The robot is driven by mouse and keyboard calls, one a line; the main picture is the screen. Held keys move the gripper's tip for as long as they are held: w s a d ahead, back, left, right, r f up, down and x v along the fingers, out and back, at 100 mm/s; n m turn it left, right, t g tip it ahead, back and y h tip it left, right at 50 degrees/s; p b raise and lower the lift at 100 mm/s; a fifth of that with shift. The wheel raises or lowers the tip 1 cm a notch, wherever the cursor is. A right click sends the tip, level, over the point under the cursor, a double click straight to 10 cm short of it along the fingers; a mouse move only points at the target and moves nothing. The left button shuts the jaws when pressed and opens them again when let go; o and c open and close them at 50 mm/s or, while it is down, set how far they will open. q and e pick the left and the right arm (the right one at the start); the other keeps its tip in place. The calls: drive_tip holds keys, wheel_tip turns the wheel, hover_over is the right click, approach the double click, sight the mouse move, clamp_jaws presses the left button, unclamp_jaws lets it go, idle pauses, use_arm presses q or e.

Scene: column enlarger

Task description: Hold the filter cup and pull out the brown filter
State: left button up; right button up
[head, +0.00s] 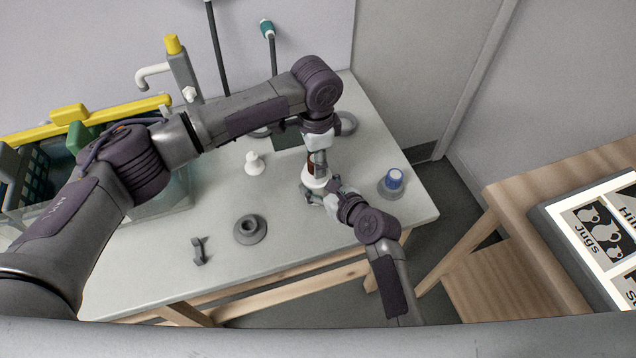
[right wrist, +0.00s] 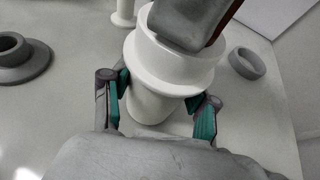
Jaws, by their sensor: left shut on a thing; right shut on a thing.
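The white filter cup (head: 312,180) stands near the right part of the table. It fills the middle of the right wrist view (right wrist: 176,70). My right gripper (head: 322,196) is shut on the cup from the front; its teal pads sit on both sides below the rim in the right wrist view (right wrist: 160,95). The brown filter (head: 311,165) shows just above the cup. My left gripper (head: 317,160) is over the cup and shut on the filter. In the right wrist view a grey finger covers most of the filter, its lower end within the cup's rim outline.
A blue-topped piece (head: 393,181) stands to the right, a white piece (head: 254,163) to the left. A grey flanged ring (head: 250,229) and a small grey part (head: 199,251) lie front left. A grey ring (head: 348,122) lies behind. A wooden table (head: 515,198) stands at right.

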use_arm(q)
drive_tip(key=shift+r, duration=0.35)
clamp_jaws()
drive_tip(key=shift+r, duration=1.35)
drive_tip(key=shift+r, duration=3.15)
drive_tip(key=shift+r, duration=0.1)
wheel_tip(320, 180, up, 9)
use_arm(e)
drive_tip(key=o, duration=1.3)
drive_tip(key=shift+o, duration=0.2)
